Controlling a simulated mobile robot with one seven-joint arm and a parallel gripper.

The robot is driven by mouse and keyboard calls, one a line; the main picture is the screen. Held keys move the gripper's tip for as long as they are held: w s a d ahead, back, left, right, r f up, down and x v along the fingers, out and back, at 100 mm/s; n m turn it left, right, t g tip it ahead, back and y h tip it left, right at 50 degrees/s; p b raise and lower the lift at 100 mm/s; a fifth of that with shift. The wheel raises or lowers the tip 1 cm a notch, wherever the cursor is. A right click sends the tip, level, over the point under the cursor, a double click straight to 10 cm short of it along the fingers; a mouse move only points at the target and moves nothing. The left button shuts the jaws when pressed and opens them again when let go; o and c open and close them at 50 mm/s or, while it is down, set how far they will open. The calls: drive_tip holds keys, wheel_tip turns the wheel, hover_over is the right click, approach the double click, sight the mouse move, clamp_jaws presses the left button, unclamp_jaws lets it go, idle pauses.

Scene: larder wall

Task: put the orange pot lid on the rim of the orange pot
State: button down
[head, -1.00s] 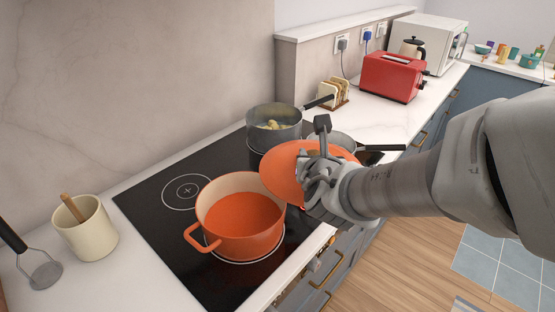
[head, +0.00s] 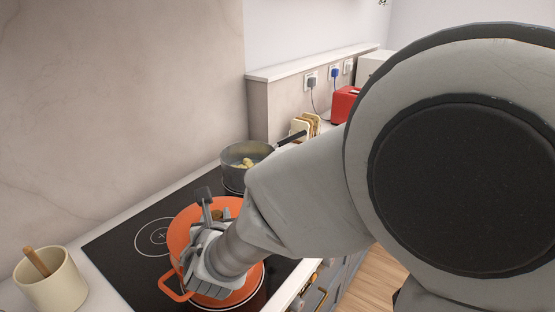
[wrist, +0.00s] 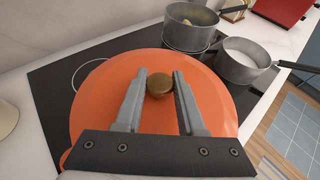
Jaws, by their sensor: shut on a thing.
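The orange pot lid (wrist: 215,95) is a wide orange disc with a brass knob (wrist: 160,86), seen from above in the wrist view. My gripper (wrist: 159,76) is shut on the knob, one finger on each side. In the head view the lid (head: 184,212) is over the orange pot (head: 240,298), and my gripper (head: 216,217) covers much of it. The pot stands on the hob, with one loop handle (head: 173,286) showing at the left. The pot's opening is hidden, and I cannot tell whether the lid touches the rim.
A grey saucepan (head: 243,158) with food stands behind on the black hob (head: 120,252). A second grey pan (wrist: 240,62) is beside it. A cream crock (head: 50,290) with a wooden utensil stands at the left. A toast rack (head: 305,127) and red toaster (head: 346,104) are farther back.

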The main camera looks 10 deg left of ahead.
drive_tip(key=shift+a+f, duration=0.25)
drive_tip(key=shift+a, duration=0.15)
drive_tip(key=shift+f, duration=1.9)
drive_tip(key=shift+f+b, duration=0.2)
drive_tip(key=shift+b, duration=0.3)
drive_tip(key=c, duration=0.5)
unclamp_jaws()
drive_tip(key=shift+r+p, duration=0.15)
drive_tip(key=shift+p, duration=0.15)
drive_tip(key=v, duration=1.2)
drive_tip(key=shift+s, duration=0.1)
